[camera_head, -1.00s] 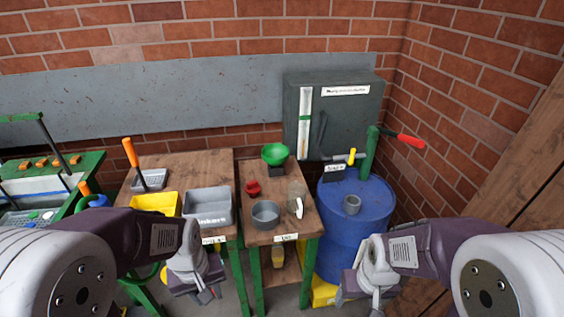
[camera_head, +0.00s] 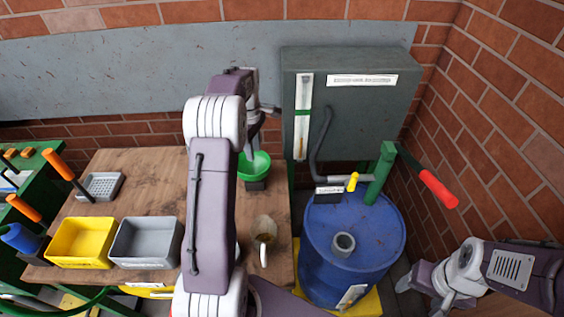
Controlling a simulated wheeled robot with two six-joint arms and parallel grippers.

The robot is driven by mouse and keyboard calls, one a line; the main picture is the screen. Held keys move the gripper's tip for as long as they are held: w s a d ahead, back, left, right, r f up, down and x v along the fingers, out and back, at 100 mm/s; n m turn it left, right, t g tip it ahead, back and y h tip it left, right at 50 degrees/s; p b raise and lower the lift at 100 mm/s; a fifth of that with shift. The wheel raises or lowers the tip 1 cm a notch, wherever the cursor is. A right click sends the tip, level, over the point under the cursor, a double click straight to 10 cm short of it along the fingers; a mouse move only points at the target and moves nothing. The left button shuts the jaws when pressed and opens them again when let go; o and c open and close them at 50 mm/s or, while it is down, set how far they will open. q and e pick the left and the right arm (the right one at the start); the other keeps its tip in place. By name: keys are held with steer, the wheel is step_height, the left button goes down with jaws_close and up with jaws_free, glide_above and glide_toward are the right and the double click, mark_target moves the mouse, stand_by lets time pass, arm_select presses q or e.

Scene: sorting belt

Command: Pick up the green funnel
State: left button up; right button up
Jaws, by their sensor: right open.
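The green funnel (camera_head: 256,167) stands on a dark base at the back right of the wooden table, wide rim up. My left arm reaches across the table, and my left gripper (camera_head: 250,149) points down at the funnel's rim. The wrist hides part of the funnel, and I cannot tell whether the fingers touch it or are shut. My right gripper (camera_head: 437,303) is low at the right, open, away from the funnel and partly cut off by the picture's edge.
A yellow bin (camera_head: 80,242) and a grey bin (camera_head: 146,243) stand at the table's front left. A clear jug (camera_head: 264,232) is in front of the funnel. A blue barrel (camera_head: 345,262) with a red-handled pump and a grey cabinet (camera_head: 360,120) stand close by on the right.

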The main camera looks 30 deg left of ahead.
arm_select(q)
steer(key=shift+n, duration=0.4)
steer(key=s+a, duration=0.1)
steer(key=s+a+f, duration=0.1)
steer(key=s, duration=0.1)
steer(key=shift+s+a+f, duration=0.1)
steer(key=shift+s+a, duration=0.05)
steer(key=shift+s, duration=0.05)
glide_above(246, 175)
steer(key=f, duration=0.2)
steer(key=w+f, duration=0.1)
steer(key=f, duration=0.1)
steer(key=shift+a, duration=0.1)
steer(key=f, duration=0.5)
steer(key=shift+s+a+f, duration=0.1)
steer(key=shift+s+f, duration=0.05)
steer(key=shift+s, duration=0.25)
jaws_close()
